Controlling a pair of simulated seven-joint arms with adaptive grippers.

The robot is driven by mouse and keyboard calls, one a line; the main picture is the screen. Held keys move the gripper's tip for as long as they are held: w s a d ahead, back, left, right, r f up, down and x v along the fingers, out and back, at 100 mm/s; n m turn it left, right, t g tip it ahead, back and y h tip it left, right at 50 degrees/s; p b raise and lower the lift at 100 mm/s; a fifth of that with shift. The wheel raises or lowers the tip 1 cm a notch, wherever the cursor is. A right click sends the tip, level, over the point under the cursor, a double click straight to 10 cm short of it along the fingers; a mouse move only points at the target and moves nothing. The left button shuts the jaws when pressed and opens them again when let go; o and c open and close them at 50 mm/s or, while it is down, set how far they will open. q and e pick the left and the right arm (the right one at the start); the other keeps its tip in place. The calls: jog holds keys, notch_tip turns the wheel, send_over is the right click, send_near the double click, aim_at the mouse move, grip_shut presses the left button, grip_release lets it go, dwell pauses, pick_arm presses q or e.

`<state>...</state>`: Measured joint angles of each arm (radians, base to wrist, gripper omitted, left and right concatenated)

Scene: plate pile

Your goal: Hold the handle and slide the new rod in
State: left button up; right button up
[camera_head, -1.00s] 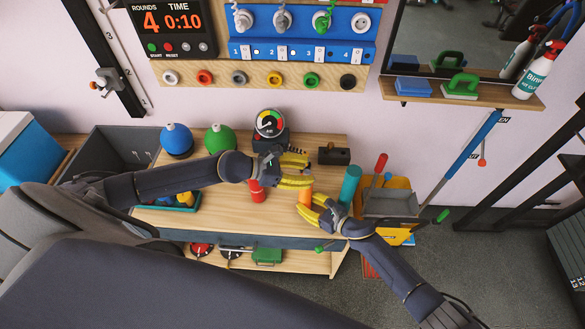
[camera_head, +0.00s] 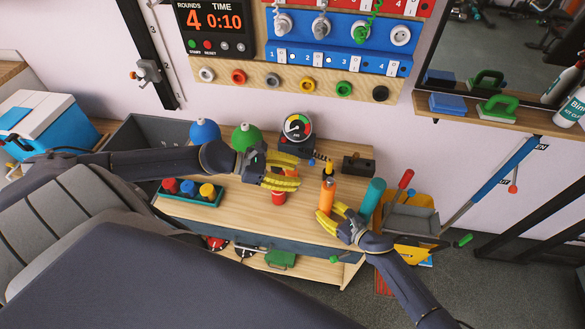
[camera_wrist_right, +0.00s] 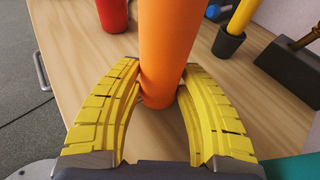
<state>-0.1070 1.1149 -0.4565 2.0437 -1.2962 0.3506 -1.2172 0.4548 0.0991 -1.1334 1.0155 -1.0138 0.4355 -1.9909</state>
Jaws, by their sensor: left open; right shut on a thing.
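The orange handle (camera_head: 329,192) stands upright on the wooden bench. My right gripper (camera_head: 332,217) is shut on its lower part. In the right wrist view the handle (camera_wrist_right: 170,45) rises between the yellow fingers (camera_wrist_right: 158,95). A yellow rod (camera_wrist_right: 242,14) stands in a black cup (camera_wrist_right: 229,41) behind and to the right of the handle. My left gripper (camera_head: 298,172) is open and empty, to the left of the handle and above a red cylinder (camera_head: 278,198).
A teal cylinder (camera_head: 372,196) stands just right of my right gripper. A dark block (camera_head: 358,165) and a gauge (camera_head: 297,128) stand at the back. A tray (camera_head: 190,196) with coloured pieces is at the left. Bare bench shows around the handle.

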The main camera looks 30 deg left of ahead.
jog(key=shift+f, duration=0.15)
jog(key=shift+s, duration=0.1)
jog(key=o, duration=1.1)
jog(key=shift+d, duration=0.1)
